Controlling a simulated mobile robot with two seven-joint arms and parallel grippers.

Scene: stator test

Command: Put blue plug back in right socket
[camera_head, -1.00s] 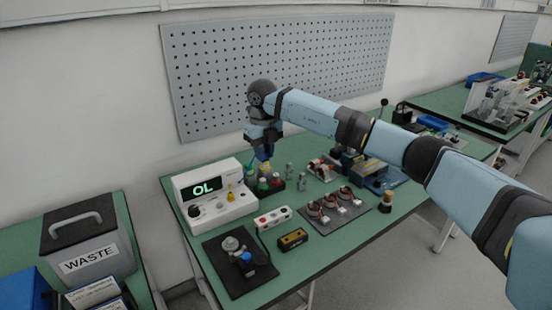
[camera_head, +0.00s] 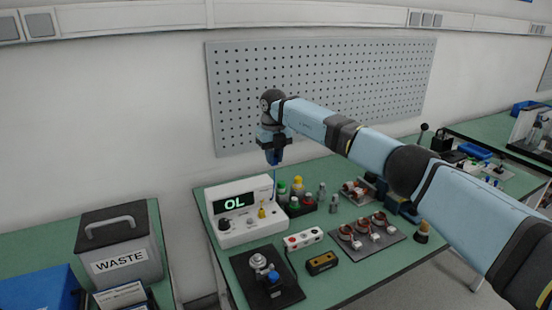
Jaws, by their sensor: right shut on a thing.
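The white meter (camera_head: 240,228) stands at the back left of the green bench, with a green OL on its display. A yellow plug or knob (camera_head: 262,212) shows on its front right, and a dark knob is at its left. My right gripper (camera_head: 274,161) points down above the meter's right end, apart from it. It is shut on the blue plug (camera_head: 275,178), of which only a thin blue part shows below the fingers. The right socket is too small to make out. My left gripper is not in view.
Small bottles (camera_head: 298,184) stand in a dark tray right of the meter. In front lie a black mat (camera_head: 243,268) with a fixture, a white block with buttons (camera_head: 303,239) and a yellow-black box (camera_head: 321,263). A pegboard (camera_head: 310,85) hangs behind. A waste bin (camera_head: 122,250) stands left.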

